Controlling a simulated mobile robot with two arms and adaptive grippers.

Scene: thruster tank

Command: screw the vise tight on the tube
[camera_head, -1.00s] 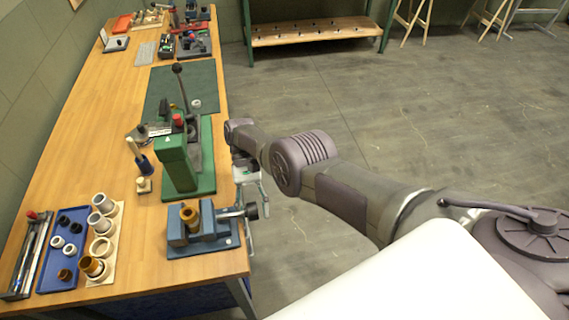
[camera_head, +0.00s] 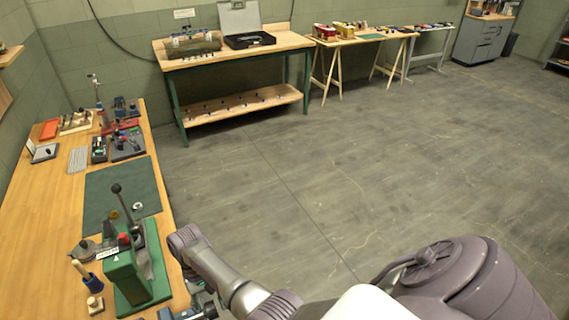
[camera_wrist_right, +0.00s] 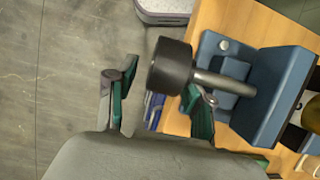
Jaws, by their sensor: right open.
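The blue vise (camera_wrist_right: 275,95) sits at the edge of the wooden bench in the right wrist view. Its screw ends in a dark round knob (camera_wrist_right: 170,68) that sticks out past the bench edge. The brownish tube (camera_wrist_right: 312,112) shows only partly at the right edge, at the vise. My right gripper (camera_wrist_right: 155,90) is open, its green-padded fingers on either side of the knob's lower part; I cannot tell whether they touch it. In the head view the vise (camera_head: 180,314) is mostly cut off by the bottom edge. My left gripper is not in view.
A green press (camera_head: 135,262) with an upright lever stands on the bench (camera_head: 55,210) just beyond the vise. A green mat (camera_head: 112,192) and several tools lie farther back. Another workbench (camera_head: 235,52) stands at the back wall. The floor to the right is clear.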

